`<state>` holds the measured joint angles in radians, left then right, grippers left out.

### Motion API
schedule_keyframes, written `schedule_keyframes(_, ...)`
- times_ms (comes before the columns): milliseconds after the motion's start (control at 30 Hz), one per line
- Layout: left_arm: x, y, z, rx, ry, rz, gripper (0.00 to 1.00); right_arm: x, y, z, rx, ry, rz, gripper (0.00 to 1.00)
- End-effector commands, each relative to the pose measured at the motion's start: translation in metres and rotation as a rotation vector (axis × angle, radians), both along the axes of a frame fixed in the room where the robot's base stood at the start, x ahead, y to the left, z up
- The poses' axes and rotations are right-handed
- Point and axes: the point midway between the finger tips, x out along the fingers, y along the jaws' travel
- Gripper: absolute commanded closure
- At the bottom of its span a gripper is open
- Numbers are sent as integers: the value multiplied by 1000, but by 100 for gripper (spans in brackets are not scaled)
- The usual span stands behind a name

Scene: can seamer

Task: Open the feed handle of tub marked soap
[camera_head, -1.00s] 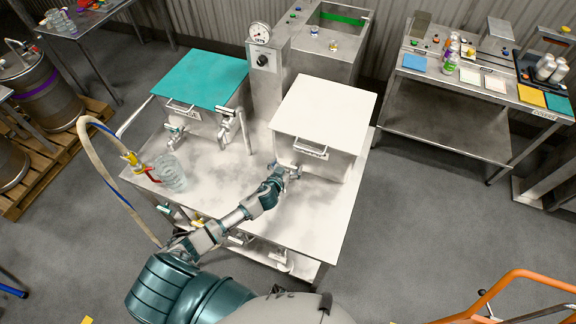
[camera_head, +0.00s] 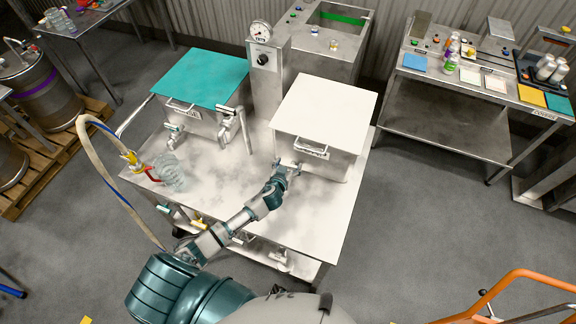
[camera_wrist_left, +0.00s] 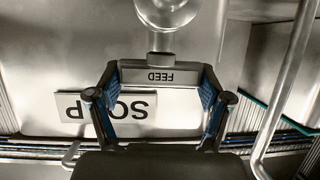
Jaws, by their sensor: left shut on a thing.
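The tub marked soap is the white-lidded metal tub (camera_head: 322,112) at the right of the washing table in the head view. Its SOAP label (camera_wrist_left: 105,108) shows upside down in the left wrist view, partly covered by a finger. The feed handle (camera_wrist_left: 160,74), a grey bar marked FEED, sits between the fingers of my left gripper (camera_wrist_left: 160,98). My left gripper (camera_head: 284,172) is shut on this handle at the tub's front, with a finger at each end of the bar. My right gripper is not in view.
A teal-lidded tub (camera_head: 201,78) with its own taps stands to the left on the same table. Clear glass jars (camera_head: 172,176) and a hose with a yellow fitting (camera_head: 131,158) are at the table's left edge. A pipe (camera_wrist_left: 285,85) runs close beside the gripper.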

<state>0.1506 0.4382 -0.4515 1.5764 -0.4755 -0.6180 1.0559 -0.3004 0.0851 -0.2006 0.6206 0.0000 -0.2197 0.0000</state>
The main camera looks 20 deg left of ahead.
Motion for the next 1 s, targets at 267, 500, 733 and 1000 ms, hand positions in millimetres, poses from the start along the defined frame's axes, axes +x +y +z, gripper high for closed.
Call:
schedule_keyframes(267, 0, 0, -6, -7, 4, 204, 56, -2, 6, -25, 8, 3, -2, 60)
schedule_keyframes(500, 0, 0, -9, -5, 7, 417, 56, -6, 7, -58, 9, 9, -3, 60)
schedule_keyframes(733, 0, 1, -7, 0, 8, 561, 56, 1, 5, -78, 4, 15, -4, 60)
schedule_keyframes(1000, 0, 1, -4, 0, 6, 672, 56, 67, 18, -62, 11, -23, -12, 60)
